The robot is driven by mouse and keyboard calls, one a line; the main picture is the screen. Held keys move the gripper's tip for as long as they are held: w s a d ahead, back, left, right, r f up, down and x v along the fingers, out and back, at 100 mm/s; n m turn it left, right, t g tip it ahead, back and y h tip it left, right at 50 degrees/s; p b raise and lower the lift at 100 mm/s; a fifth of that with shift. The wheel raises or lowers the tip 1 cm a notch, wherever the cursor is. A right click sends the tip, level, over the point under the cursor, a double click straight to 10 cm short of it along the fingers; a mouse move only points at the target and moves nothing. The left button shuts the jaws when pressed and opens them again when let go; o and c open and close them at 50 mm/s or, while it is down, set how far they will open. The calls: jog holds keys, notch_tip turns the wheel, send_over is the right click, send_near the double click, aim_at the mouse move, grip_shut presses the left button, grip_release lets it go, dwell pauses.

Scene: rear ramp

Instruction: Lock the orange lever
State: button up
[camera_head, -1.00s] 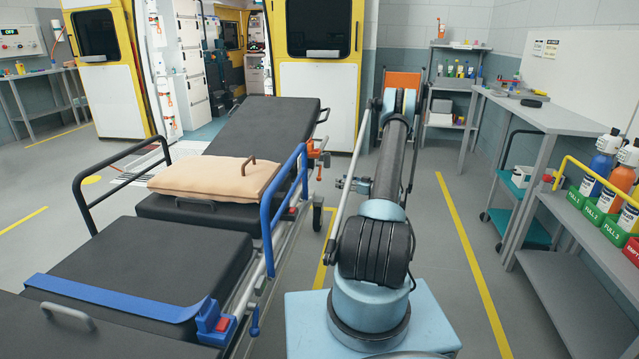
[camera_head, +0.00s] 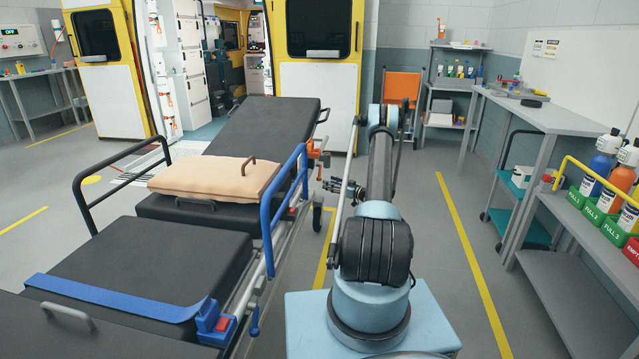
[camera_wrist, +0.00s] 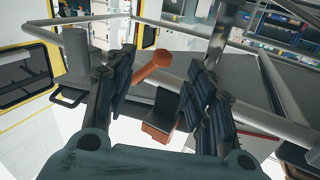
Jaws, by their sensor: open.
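The orange lever (camera_head: 316,150) is at the right side of the stretcher, near the far end of the blue side rail. In the wrist view the orange lever (camera_wrist: 153,66) has a rounded knob and sticks out beside a metal tube. An orange block (camera_wrist: 158,132) with a dark plate sits below it. My gripper (camera_head: 327,182) is to the right of the stretcher with its fingers pointing left. In the wrist view my gripper (camera_wrist: 161,62) is open and empty. The lever shows between its fingers; I cannot tell how far beyond the fingertips it is.
The stretcher's blue side rail (camera_head: 268,215) and metal frame tubes lie close to my gripper. A beige pillow (camera_head: 215,180) is on the black mattress. An orange folded chair (camera_head: 402,90) stands by the back wall. The floor right of my arm is clear up to the workbench (camera_head: 530,110).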

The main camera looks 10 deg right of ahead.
aim_at(319, 179)
jog(key=x, duration=0.7)
jog(key=shift+w+a, duration=0.3)
jog(key=shift+c, duration=0.3)
grip_shut()
